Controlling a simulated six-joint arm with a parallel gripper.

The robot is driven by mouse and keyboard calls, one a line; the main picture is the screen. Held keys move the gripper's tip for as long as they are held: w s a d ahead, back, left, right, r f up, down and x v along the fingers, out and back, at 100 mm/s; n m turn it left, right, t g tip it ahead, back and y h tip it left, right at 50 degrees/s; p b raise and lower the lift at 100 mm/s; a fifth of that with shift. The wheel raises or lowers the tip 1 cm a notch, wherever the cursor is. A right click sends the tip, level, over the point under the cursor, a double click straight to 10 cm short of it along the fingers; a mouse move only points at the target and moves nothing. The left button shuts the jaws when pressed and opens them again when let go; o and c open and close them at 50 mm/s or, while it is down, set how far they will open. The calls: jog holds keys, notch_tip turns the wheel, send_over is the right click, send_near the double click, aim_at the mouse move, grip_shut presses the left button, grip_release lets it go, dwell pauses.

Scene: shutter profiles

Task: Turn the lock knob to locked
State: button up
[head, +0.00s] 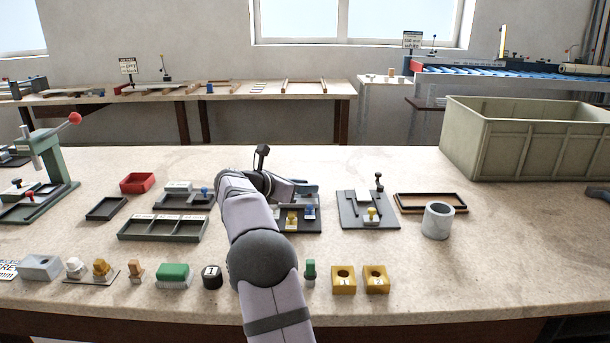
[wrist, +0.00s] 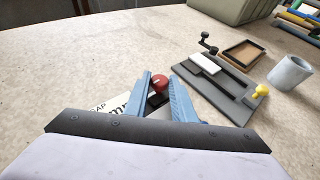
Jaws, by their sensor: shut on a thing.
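The lock knob (wrist: 160,83) appears to be the red round cap with a white mark in the wrist view, with a dark part just below it. It sits between the two blue fingers of my gripper (wrist: 161,79), which is shut on it. In the head view my gripper (head: 305,188) is over the back of a dark fixture plate (head: 312,226) carrying yellow and blue knobs. The red knob is hidden there behind my arm and gripper. Which way the knob is turned, locked or not, I cannot tell.
To the right stand another dark fixture (head: 350,216) with a yellow knob, a grey cup (head: 438,222) and a shallow dark tray (head: 430,196). A large green crate (head: 520,145) is at the back right. Several small parts line the front edge. The right front is clear.

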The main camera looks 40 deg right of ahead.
jog(key=shift+m+g+p, duration=0.3)
jog(key=shift+p, duration=0.25)
jog(key=o, duration=1)
jog(key=shift+v, duration=3.65)
jog(key=shift+w+a, duration=0.1)
